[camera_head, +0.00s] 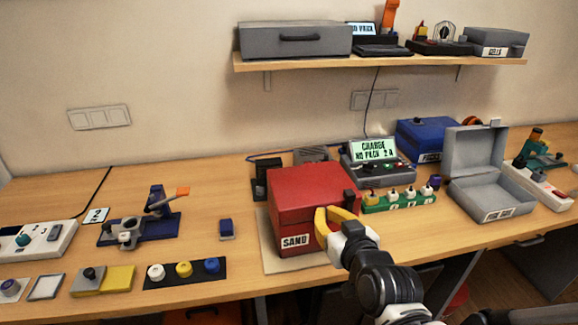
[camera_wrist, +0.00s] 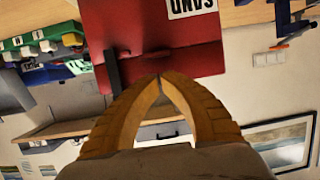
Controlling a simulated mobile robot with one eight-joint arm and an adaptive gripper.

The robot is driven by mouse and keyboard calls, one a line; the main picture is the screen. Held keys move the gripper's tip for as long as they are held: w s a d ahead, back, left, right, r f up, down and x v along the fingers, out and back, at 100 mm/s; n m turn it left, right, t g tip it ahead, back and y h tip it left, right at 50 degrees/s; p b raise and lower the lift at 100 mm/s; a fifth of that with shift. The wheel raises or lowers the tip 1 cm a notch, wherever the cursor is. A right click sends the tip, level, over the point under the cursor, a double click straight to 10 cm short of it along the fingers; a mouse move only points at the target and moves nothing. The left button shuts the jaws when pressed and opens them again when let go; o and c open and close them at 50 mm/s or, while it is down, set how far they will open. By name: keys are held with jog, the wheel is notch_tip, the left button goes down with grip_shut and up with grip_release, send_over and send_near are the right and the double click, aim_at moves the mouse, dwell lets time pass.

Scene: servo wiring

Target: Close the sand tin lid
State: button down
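The red sand tin (camera_head: 296,221) stands on the workbench, with a white label reading SAND on its front. Its red lid (camera_head: 312,180) appears down over the box, and I cannot tell whether it is fully seated. A dark upright handle (camera_head: 349,201) is at its right side; it also shows in the wrist view (camera_wrist: 113,72). My gripper (camera_head: 321,222), with yellow fingers, is at the tin's front right. In the wrist view my gripper (camera_wrist: 160,78) has its fingertips together in front of the red face, beside the dark handle, with nothing visible between them.
A green rack of knobs (camera_head: 400,202) and a charger (camera_head: 378,165) stand right of and behind the tin. An open grey box (camera_head: 490,200) is farther right. A small blue block (camera_head: 226,229) is to the left. A shelf (camera_head: 380,62) hangs above.

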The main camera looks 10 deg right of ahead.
jog(key=shift+s+f+b, duration=0.15)
jog(key=shift+f+b, duration=0.7)
jog(key=shift+f, duration=0.4)
